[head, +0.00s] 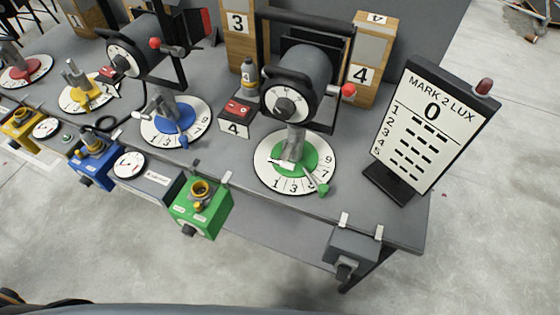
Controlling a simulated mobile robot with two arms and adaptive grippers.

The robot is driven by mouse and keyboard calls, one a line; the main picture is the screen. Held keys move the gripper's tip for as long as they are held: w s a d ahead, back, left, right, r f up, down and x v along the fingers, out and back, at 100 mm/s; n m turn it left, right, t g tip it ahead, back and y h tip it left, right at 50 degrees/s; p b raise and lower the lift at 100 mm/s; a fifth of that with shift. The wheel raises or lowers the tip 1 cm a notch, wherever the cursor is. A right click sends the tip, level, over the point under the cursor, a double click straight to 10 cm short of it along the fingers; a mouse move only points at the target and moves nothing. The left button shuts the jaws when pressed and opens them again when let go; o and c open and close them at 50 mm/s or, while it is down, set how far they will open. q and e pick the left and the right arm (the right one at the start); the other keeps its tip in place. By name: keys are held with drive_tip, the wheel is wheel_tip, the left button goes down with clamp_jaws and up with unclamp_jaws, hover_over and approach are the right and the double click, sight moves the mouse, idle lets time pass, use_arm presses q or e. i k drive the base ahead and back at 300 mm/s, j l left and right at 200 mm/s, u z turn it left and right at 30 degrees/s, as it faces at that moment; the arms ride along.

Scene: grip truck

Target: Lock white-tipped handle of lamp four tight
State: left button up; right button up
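Lamp four (302,78) is a dark grey cylinder lamp in a black yoke. It stands on a grey post over a green hub (313,158) on a white numbered dial (268,173). A small white-ended lever (284,163) sticks out to the left at the post's foot. It looks like the white-tipped handle, but it is too small to tell how tight it is. A green-tipped pointer (322,189) lies at the dial's front right. A red ball knob (348,90) is on the lamp's right side. Neither of my grippers is in view.
A green box (201,207) and a grey box (350,248) hang at the table's front edge. Another lamp (138,48) stands further left.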

sight(282, 162)
drive_tip(key=j, duration=0.95)
drive_tip(key=k+j+z, duration=0.15)
drive_tip(key=j, duration=0.8)
